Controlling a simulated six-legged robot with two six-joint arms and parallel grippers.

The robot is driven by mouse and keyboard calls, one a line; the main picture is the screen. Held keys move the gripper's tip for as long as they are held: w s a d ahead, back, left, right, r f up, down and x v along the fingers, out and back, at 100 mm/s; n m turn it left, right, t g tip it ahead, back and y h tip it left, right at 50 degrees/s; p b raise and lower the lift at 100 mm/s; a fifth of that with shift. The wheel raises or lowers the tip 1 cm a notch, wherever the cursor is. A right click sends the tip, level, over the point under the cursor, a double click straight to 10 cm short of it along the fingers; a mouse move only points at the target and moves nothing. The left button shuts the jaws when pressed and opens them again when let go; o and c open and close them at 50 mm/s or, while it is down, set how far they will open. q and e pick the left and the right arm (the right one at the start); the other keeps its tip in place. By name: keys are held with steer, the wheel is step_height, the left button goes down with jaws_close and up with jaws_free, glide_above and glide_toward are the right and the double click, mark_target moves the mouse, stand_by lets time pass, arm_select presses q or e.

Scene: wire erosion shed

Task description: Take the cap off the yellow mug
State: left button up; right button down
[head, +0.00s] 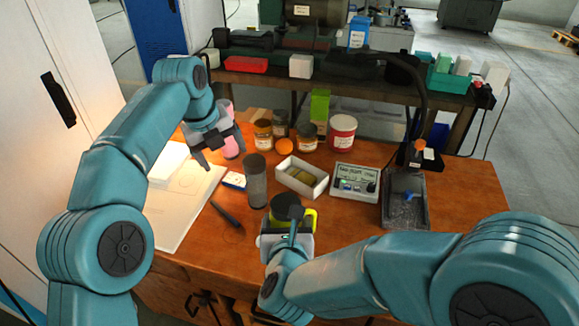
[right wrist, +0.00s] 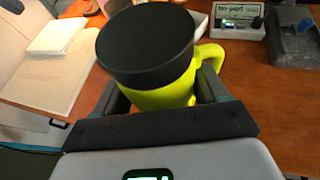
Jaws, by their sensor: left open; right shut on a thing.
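The yellow mug (right wrist: 170,95) has a black cap (right wrist: 146,42) on its top. In the head view the cap (head: 286,206) and the mug's yellow handle (head: 310,220) show near the table's front edge. My right gripper (head: 287,236) is shut on the mug, with a finger on each side of its body in the right wrist view. The mug's base is hidden, so I cannot tell whether it touches the table. My left gripper (head: 221,157) is open at the back left, by a pink cylinder (head: 231,143), away from the cap.
A grey cylinder (head: 256,181) stands just behind the mug. A white box (head: 302,177), a control unit (head: 355,181) and a dark tray (head: 404,213) lie to the right. Several jars stand at the back, including a red one (head: 342,133). A dark pen-like tool (head: 226,214) lies left.

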arm_select(q)
steer(key=s+d+r+m+g, duration=0.1)
steer(key=s+d+r+m, duration=0.15)
steer(key=s+d, duration=0.4)
step_height(320, 180, up, 3)
steer(key=m+g+y, duration=0.2)
glide_above(290, 203)
steer(key=shift+r, duration=0.15)
steer(key=shift+f, duration=3.95)
